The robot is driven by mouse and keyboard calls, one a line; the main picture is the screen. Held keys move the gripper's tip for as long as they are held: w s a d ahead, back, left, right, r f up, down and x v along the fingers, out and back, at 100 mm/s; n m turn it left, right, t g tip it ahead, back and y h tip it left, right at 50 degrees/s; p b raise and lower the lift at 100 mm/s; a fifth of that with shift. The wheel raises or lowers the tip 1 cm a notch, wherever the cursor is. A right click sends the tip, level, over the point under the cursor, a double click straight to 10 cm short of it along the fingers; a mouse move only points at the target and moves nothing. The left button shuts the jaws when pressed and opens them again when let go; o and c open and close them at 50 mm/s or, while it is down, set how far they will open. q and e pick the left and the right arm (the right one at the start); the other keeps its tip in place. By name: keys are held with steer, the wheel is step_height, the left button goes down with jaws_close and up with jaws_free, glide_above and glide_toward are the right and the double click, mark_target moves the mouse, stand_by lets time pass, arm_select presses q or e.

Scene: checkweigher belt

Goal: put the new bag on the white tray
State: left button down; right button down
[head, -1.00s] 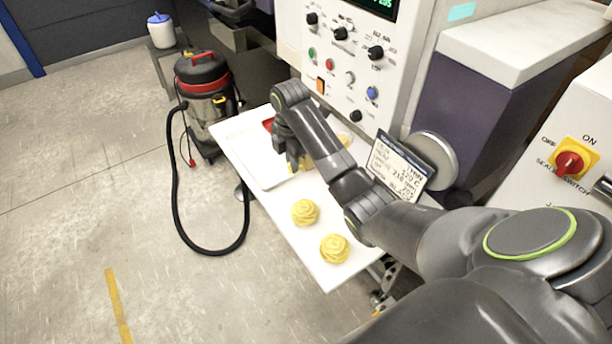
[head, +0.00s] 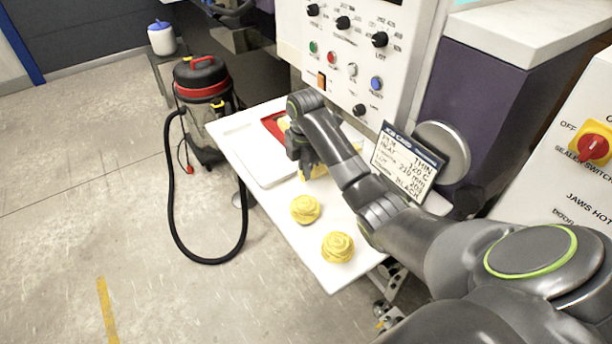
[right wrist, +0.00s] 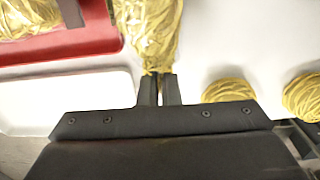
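The white tray (head: 250,157) lies flat at the left end of the white table; part of it shows at the left in the right wrist view (right wrist: 60,100). A clear bag of yellow pasta (right wrist: 150,30) lies just beyond my right gripper (right wrist: 158,88), its narrow neck between the fingertips. The fingers are nearly together on that neck. In the head view my right gripper (head: 306,168) points down just right of the white tray and partly hides the bag. My left gripper is not in view.
A red tray (head: 272,124) holding another yellow bag sits behind the white tray. Two yellow pasta nests (head: 305,209) (head: 337,247) lie on the near part of the table. A text card (head: 408,165) and the control panel (head: 350,60) stand close behind my right arm.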

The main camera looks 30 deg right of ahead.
steer(key=shift+d, duration=0.15)
steer(key=shift+s, duration=0.1)
steer(key=c, duration=2.1)
jaws_free()
steer(key=shift+f, duration=0.2)
steer(key=o, duration=0.5)
steer(key=shift+c, duration=0.2)
steer(key=shift+r, duration=0.1)
